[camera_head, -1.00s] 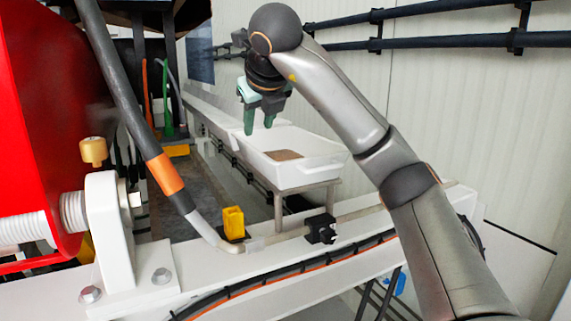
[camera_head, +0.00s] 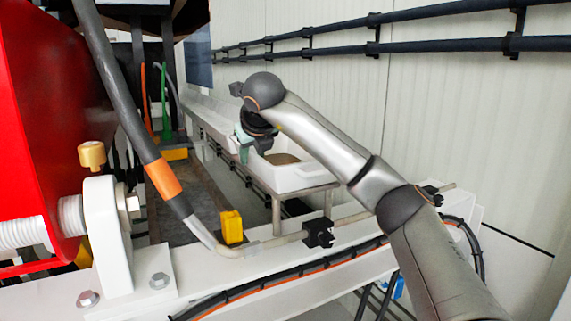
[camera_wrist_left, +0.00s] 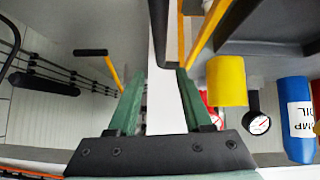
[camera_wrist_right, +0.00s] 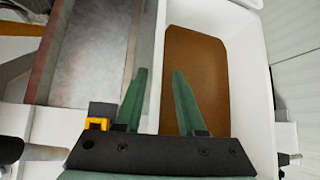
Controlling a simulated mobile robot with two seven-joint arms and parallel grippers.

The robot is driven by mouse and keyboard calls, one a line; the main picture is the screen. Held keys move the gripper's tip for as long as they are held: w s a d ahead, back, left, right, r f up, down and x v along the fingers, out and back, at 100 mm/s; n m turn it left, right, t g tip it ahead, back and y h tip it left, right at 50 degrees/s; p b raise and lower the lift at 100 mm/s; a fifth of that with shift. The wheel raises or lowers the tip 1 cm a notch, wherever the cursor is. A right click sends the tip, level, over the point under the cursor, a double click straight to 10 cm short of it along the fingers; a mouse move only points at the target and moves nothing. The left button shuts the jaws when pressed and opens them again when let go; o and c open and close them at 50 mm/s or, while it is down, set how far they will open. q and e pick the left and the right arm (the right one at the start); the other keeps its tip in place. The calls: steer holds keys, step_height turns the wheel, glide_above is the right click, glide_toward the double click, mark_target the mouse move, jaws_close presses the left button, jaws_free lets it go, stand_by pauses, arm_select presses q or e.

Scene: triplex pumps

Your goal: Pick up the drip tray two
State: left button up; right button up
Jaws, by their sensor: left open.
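A white open tray (camera_head: 296,177) with brown contents sits on a metal stand at mid-distance in the head view. I take it for the drip tray; no label shows. It also shows in the right wrist view (camera_wrist_right: 262,120). My right gripper (camera_head: 245,152) is at the tray's left end, tilted down. In the right wrist view my right gripper (camera_wrist_right: 158,72) has its fingers apart, one on each side of the tray's left wall as seen from above. I cannot tell whether they touch it. My left gripper (camera_wrist_left: 157,72) is open, with a white beam visible between its fingers.
A grey hose with an orange band (camera_head: 163,176) and a yellow block (camera_head: 232,226) stand near the white front beam. Black rails (camera_head: 440,46) run along the right wall. The left wrist view shows a yellow cylinder (camera_wrist_left: 227,80), a gauge (camera_wrist_left: 258,123) and a blue container (camera_wrist_left: 292,95).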

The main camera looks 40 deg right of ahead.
jaws_close()
steer(key=shift+r, duration=0.1)
stand_by(1.2)
